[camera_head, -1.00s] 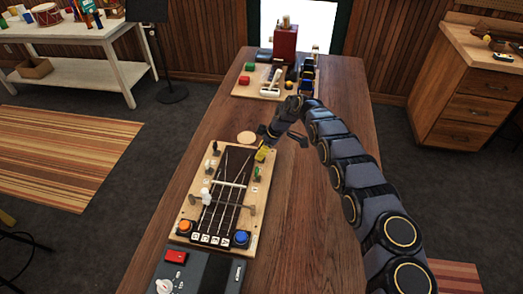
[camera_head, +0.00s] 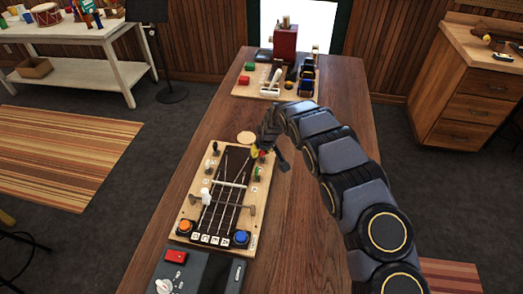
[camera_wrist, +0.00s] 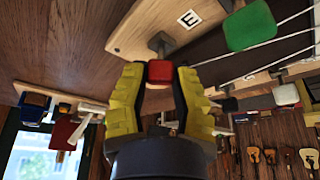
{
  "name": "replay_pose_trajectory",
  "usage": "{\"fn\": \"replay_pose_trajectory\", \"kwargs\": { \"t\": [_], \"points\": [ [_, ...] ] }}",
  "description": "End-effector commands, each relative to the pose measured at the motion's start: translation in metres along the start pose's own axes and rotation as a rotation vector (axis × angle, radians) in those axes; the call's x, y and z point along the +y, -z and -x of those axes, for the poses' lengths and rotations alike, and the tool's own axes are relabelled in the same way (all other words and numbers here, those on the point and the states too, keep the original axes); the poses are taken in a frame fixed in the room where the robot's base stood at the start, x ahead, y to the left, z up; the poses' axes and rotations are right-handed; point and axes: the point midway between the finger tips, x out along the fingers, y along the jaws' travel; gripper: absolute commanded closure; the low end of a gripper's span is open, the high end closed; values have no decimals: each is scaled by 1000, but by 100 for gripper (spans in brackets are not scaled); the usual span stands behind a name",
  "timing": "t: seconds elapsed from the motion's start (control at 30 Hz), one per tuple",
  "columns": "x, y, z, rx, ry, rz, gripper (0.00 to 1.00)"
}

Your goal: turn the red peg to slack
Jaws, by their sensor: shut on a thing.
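The red peg (camera_wrist: 160,72) shows in the wrist view at the edge of the wooden string board, next to a label with the letter E. My gripper (camera_wrist: 156,92) has its yellow ridged fingers on both sides of the red peg and is shut on it. A green peg (camera_wrist: 250,27) sits to the right of the red one in the wrist view. The string board (camera_head: 247,218) lies on the table with several strings along it.
A grey box with a red button (camera_head: 176,257) and a white knob stands at the near end of the table (camera_head: 290,230). A second board (camera_head: 240,92) with tools and a red block is at the far end.

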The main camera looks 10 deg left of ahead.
Motion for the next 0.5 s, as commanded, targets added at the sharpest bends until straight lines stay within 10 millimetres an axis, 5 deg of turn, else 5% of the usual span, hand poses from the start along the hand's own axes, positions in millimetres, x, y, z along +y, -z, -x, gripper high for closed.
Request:
{"fn": "replay_pose_trajectory", "kwargs": {
  "t": [0.5],
  "points": [
    [-1, -2, -1, -6, -187, -446, 100]
  ]
}}
